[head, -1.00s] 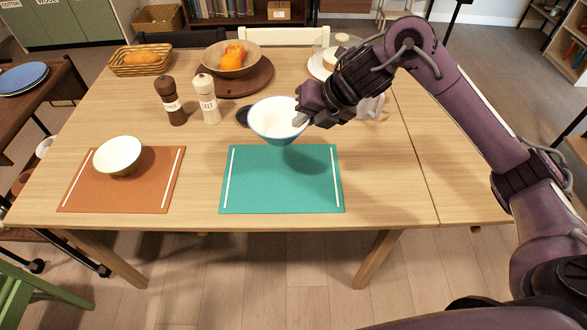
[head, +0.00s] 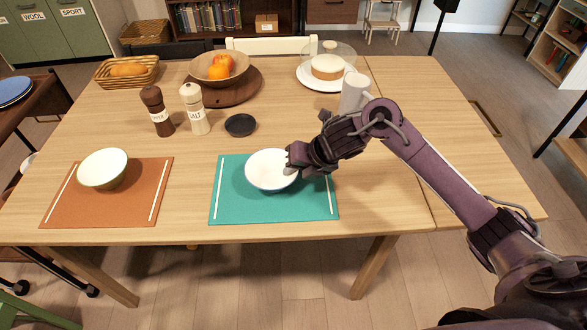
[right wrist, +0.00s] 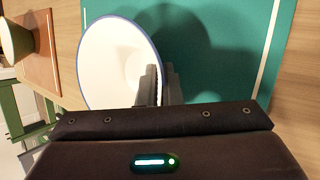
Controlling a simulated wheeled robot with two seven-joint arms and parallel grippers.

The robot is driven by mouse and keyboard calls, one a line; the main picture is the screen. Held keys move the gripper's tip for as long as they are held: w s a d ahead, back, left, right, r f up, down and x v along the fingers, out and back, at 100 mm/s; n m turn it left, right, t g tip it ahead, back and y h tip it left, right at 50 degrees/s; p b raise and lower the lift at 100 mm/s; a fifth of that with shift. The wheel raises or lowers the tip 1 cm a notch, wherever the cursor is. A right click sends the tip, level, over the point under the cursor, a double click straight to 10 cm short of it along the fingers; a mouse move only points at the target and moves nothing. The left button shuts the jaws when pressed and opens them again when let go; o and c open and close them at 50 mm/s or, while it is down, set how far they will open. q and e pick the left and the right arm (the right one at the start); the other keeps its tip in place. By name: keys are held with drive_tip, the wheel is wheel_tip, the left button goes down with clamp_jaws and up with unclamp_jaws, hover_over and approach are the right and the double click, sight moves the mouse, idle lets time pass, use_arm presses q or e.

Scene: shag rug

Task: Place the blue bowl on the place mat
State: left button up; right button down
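The blue bowl (head: 268,172), white inside with a blue rim, is upright over the upper middle of the teal place mat (head: 240,208). My right gripper (head: 293,162) is shut on the bowl's right rim. In the right wrist view the fingers (right wrist: 158,88) pinch the edge of the bowl (right wrist: 112,60), with the teal mat (right wrist: 225,50) beyond. The bowl is very low over the mat; I cannot tell whether its base touches. My left gripper is not in view.
An orange mat (head: 130,210) with a cream bowl (head: 103,169) lies to the left. The pepper mill (head: 157,112), salt mill (head: 194,110) and a small dark dish (head: 240,125) stand behind.

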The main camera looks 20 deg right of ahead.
drive_tip(key=c, duration=1.6)
unclamp_jaws()
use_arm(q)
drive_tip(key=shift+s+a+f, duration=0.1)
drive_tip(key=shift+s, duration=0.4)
